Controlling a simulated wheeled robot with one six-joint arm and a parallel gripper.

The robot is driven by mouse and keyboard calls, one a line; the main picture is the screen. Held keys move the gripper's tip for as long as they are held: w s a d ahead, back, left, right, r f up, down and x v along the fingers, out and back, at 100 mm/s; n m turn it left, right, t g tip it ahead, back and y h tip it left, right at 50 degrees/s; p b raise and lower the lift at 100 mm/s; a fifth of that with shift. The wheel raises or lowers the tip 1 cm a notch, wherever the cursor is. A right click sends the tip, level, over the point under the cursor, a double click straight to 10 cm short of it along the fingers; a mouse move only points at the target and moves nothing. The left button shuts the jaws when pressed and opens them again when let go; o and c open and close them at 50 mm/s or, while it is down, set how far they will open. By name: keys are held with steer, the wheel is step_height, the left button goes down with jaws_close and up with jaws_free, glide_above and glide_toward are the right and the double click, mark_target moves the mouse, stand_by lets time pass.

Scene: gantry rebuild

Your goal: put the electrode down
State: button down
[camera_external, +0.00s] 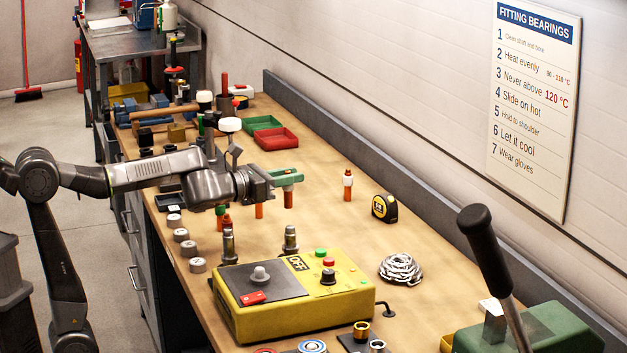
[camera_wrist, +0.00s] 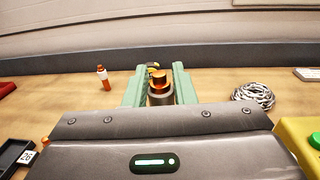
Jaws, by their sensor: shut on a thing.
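My gripper (camera_external: 288,177) has pale green fingers and is shut on the electrode, a short upright cylinder. In the wrist view the electrode (camera_wrist: 160,88) stands between the green fingers, with a copper-coloured top above a darker body. In the external view its orange-brown lower part (camera_external: 288,199) shows below the fingers, over the bench. I cannot tell whether its lower end touches the bench top (camera_external: 325,225).
An orange stick with a white band (camera_external: 347,185) stands behind, with a tape measure (camera_external: 385,208) to its right. A coiled chain (camera_external: 401,269) and a yellow control box (camera_external: 290,300) are nearer.

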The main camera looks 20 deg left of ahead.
steer(key=shift+s+d+f+b, duration=0.25)
steer(key=shift+d+f+b, duration=0.1)
steer(key=shift+f, duration=0.1)
step_height(320, 180, down, 9)
steer(key=b, duration=0.9)
steer(key=shift+a+f, duration=0.1)
steer(key=shift+f, duration=0.05)
steer(key=shift+f+b, duration=0.25)
steer(key=shift+b, duration=0.15)
steer(key=c, duration=1.2)
jaws_free()
steer(key=shift+r, duration=0.1)
